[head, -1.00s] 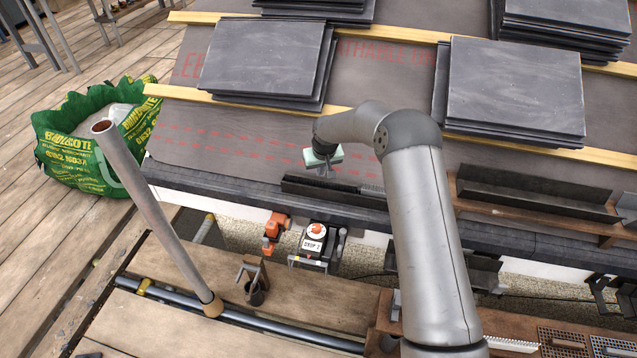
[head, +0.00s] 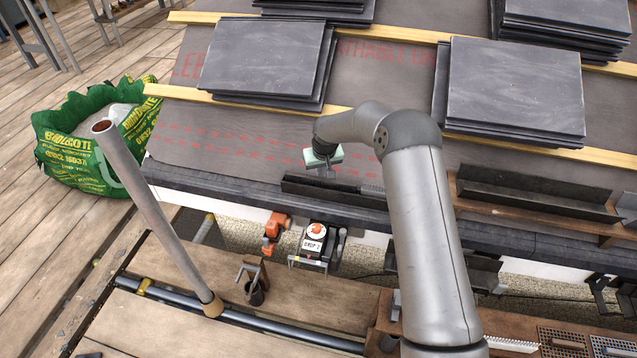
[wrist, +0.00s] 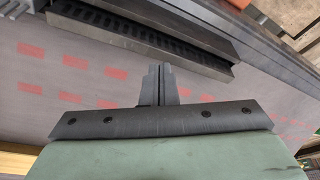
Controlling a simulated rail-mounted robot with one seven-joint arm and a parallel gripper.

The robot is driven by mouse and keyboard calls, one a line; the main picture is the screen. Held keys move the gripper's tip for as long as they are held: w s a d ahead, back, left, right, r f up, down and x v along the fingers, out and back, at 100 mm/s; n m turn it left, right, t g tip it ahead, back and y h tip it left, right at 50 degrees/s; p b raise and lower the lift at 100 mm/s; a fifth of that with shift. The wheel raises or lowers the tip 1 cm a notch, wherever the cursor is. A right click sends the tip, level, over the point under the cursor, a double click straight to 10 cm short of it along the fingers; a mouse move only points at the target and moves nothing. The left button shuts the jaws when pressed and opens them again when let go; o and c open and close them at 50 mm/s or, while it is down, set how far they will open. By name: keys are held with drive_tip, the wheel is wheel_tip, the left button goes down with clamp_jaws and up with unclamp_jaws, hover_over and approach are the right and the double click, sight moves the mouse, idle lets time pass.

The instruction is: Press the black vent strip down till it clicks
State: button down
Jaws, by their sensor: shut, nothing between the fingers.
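The black vent strip (head: 320,190) lies along the eaves edge of the roof, partly hidden by my arm at its right. In the wrist view the strip (wrist: 150,30) crosses the upper part, with a row of dark slots along it. My gripper (head: 326,173) is at the strip's upper side, toward the left half of its visible length. In the wrist view the shut, empty fingers (wrist: 158,72) point toward the strip. I cannot tell whether the fingertips touch it.
Grey underlay (head: 240,140) with red dashed lines covers the roof. Slate stacks (head: 265,57) and (head: 515,85) rest by wooden battens (head: 270,104). A scaffold pole (head: 155,210) stands at left.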

drive_tip(key=shift+f+b, duration=0.6)
drive_tip(key=shift+f, duration=0.2)
idle(0.4)
drive_tip(key=shift+r, duration=0.1)
wheel_tip(320, 180, up, 9)
drive_tip(key=p, duration=0.4)
idle(0.8)
idle(0.3)
drive_tip(key=s+d+r+m+g+h+p, duration=0.1)
drive_tip(key=s+d+r+p, duration=0.3)
drive_tip(key=s+r, duration=0.55)
drive_tip(key=s+d+r+h+p, duration=0.1)
drive_tip(key=s+d+r+p, duration=0.2)
drive_tip(key=s+d+r, duration=0.65)
drive_tip(key=s+d+r+m+p, duration=0.1)
drive_tip(key=s+d+r+p, duration=0.1)
drive_tip(key=s, duration=0.6)
drive_tip(key=s+d+r+m+g+p, duration=0.1)
drive_tip(key=s+d+r+p, duration=0.1)
drive_tip(key=s+r, duration=0.3)
drive_tip(key=s+d+r+y+p, duration=0.1)
drive_tip(key=s+r+p, duration=0.1)
drive_tip(key=s, duration=1.1)
drive_tip(key=shift+s+d+r+m+g, duration=0.2)
drive_tip(key=shift+d+r+m+g, duration=0.2)
drive_tip(key=shift+r, duration=0.3)
